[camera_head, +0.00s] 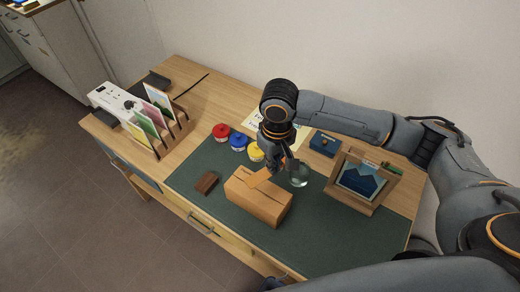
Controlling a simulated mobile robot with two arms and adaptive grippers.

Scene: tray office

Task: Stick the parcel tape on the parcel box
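The parcel box (262,204), a closed brown carton, lies on the dark green desk mat. My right gripper (275,168) is above the back edge of the box, pointing down. A small flat orange-tan piece, which looks like the parcel tape (257,177), is at its fingertips over the box top; the gripper appears shut on it. I cannot tell whether the tape touches the box. My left gripper is not in view.
A clear glass (299,174) stands close behind the box. A dark brown block (207,182) lies left of it. Red, blue and yellow round tins (238,142) are behind. A framed picture (360,182) stands right, a file rack (158,140) left. The front right mat is clear.

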